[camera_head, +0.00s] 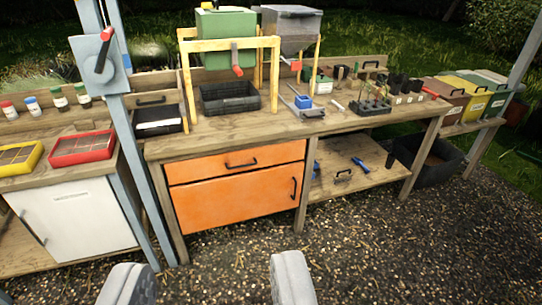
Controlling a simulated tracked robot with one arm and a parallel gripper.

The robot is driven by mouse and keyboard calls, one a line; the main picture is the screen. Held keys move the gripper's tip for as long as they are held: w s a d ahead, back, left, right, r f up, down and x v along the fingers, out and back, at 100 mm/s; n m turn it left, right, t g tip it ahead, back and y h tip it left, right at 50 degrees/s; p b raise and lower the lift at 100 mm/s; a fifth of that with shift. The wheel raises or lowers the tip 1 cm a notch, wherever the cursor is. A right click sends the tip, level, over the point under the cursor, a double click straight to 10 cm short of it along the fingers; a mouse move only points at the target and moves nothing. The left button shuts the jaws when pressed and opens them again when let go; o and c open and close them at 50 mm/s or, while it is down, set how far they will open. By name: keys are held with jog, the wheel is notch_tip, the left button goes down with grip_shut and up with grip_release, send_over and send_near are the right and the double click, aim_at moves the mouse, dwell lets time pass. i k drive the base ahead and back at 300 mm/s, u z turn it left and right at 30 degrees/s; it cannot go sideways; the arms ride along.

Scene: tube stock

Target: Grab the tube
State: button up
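My gripper (209,272) shows at the bottom of the view. Its two grey fingers are wide apart, with only gravel between them. It is well in front of the wooden workbench (215,129) and touches nothing. I cannot pick out the tube with certainty. A small pale, elongated piece (338,106) lies on the bench top right of the blue block, but it is too small to identify.
Orange cabinet (232,196) under the bench; lower shelf (355,178) with blue tools at right. A grey-blue post (128,150) stands left, beside a white cabinet (84,221). Hoppers (290,24) stand on the bench. Gravel in front is clear.

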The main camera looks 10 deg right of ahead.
aim_at(395, 87)
jog(key=u, duration=0.05)
jog(key=i, duration=1.7)
jog(key=z, duration=1.9)
jog(key=i, duration=1)
jog(key=u, duration=0.35)
jog(key=k, duration=1.1)
jog(key=z, duration=0.5)
